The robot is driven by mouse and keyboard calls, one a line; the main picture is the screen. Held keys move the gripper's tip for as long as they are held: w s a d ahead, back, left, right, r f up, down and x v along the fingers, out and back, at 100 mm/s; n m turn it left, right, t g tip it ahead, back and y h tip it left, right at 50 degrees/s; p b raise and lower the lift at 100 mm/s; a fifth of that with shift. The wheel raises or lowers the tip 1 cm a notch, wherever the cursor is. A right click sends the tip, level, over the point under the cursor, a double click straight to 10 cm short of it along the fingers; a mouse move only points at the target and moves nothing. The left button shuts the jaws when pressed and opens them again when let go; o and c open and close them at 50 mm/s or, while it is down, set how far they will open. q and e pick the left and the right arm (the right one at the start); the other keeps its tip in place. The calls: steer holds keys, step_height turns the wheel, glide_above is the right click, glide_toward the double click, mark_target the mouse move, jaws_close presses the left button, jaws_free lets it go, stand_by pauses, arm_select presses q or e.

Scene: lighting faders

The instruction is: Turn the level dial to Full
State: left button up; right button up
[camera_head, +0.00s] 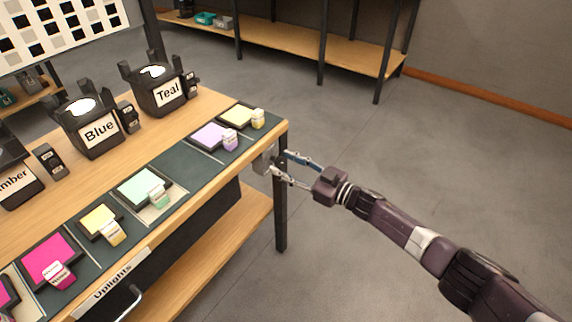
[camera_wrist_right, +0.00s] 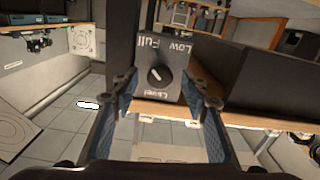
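The level dial is a round black knob (camera_wrist_right: 160,77) with a white mark, on a grey box (camera_wrist_right: 168,102) lettered Level, Low and Full. In the head view the box (camera_head: 263,161) sits at the table's right end. My right gripper (camera_head: 279,163) is open beside it. In the wrist view its two fingers (camera_wrist_right: 165,95) frame the box, with nothing held. My left gripper is not in view.
The wooden table (camera_head: 215,104) carries lamps labelled Blue (camera_head: 95,128) and Teal (camera_head: 160,92), and a row of coloured pads with small labelled blocks. A table leg (camera_head: 280,220) stands below the dial's corner. The floor to the right is clear.

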steer(key=shift+d, duration=0.1)
steer(key=v, duration=1.1)
steer(key=shift+s+d, duration=0.25)
steer(key=shift+d, duration=0.05)
